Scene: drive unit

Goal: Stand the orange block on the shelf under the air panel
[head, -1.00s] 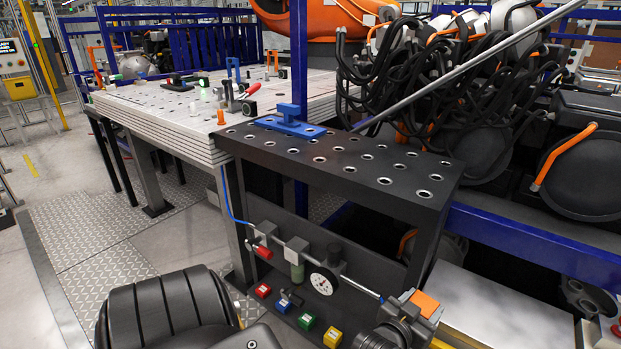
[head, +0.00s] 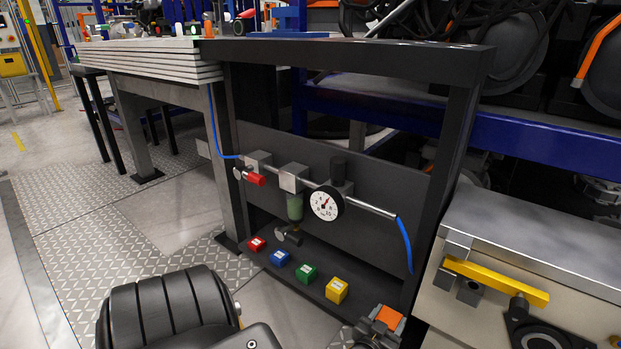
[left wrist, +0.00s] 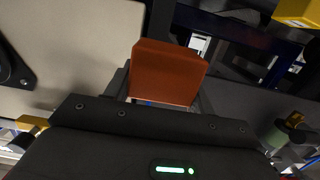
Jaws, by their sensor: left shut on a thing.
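My left gripper (head: 376,332) is low at the bottom edge of the head view, shut on the orange block (head: 388,317). The left wrist view shows the orange block (left wrist: 166,75) between the fingers, sticking out past them. The air panel (head: 375,185) is a dark upright plate with a pipe, a red valve, a filter and a round gauge (head: 326,203). The dark shelf (head: 312,288) runs below it. The gripper and block appear just right of the shelf's yellow-block end. Whether the block touches anything cannot be told. My right gripper is not in view.
Red (head: 256,244), blue (head: 279,257), green (head: 306,273) and yellow (head: 336,290) blocks stand in a row on the shelf. A dark frame post (head: 440,190) and a light cabinet (head: 470,275) with a yellow bar handle (head: 495,281) are at the right. A blue hose hangs from the pipe's right end.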

